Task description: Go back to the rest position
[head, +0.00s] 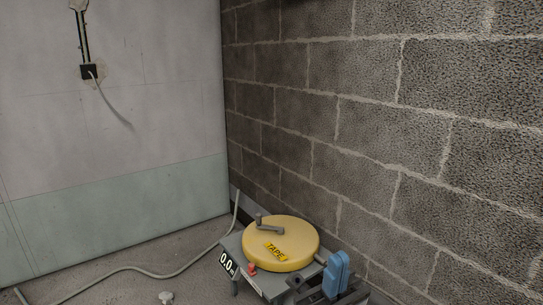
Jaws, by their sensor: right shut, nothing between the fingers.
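A yellow round reel (281,243) marked "TAPE", with a grey crank on top, sits on a grey stand (239,253) at the lower middle of the head view. A display (227,263) on the stand reads 0.0, and a red knob (251,267) is beside the reel. My right gripper (336,274), with blue fingers, is at the bottom, just right of the reel in the picture. Its fingers are together with nothing held. It partly hides the stand's right side; I cannot tell whether it touches the stand. My left gripper is out of view.
A grey block wall (390,130) rises behind and right of the reel. A pale panel wall (120,130) at left bears a black box (89,72) with a cable. A pale cable (150,273) lies across the floor. A small white object (166,298) is at the bottom edge.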

